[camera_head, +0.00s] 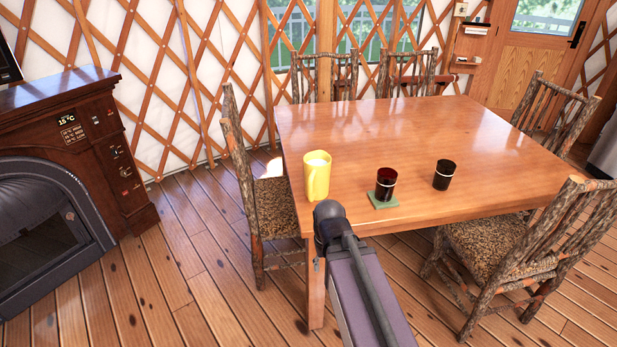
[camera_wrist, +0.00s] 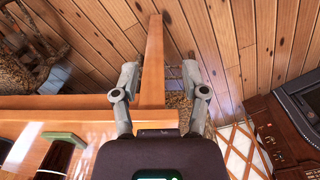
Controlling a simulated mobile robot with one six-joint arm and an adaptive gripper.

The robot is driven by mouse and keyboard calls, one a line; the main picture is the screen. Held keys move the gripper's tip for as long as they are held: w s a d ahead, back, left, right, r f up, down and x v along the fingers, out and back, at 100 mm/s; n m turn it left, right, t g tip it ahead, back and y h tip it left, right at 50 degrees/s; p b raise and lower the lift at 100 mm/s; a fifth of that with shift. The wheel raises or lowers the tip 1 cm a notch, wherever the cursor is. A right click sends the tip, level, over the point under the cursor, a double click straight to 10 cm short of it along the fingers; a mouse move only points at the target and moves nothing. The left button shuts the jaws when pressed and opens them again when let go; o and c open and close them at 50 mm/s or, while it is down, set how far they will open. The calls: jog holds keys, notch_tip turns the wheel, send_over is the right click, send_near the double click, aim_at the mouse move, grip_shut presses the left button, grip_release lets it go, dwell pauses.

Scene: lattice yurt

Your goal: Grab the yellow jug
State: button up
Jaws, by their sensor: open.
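My arm's dark end sits just below and right of the jug in the head view; no fingers can be made out there. In the wrist view my gripper (camera_wrist: 160,78) is open, its two fingers spread over the table edge with nothing between them. The jug cannot be seen in the wrist view.
A dark cup (camera_head: 386,182) stands on a green coaster (camera_head: 383,203) right of the jug. Another dark cup (camera_head: 444,174) stands farther right. Chairs surround the table, one close at its left side (camera_head: 268,200). A stove (camera_head: 70,160) stands far left. The table's back half is clear.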

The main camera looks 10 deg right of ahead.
jog(key=shift+w+d, duration=0.3)
jog(key=shift+d, duration=0.1)
jog(key=shift+o, duration=0.6)
jog(key=shift+d, duration=0.1)
jog(key=n+t+y+p, duration=0.2)
jog(key=n+t+p, duration=0.3)
jog(key=p, duration=1)
send_near(312, 180)
jog(key=w+n+g, duration=0.1)
jog(key=shift+f+b, duration=0.2)
jog(key=shift+b, duration=0.1)
jog(key=b+x, duration=0.7)
jog(key=x, duration=0.1)
jog(key=shift+f+b, duration=0.15)
jog(key=shift+b, duration=0.2)
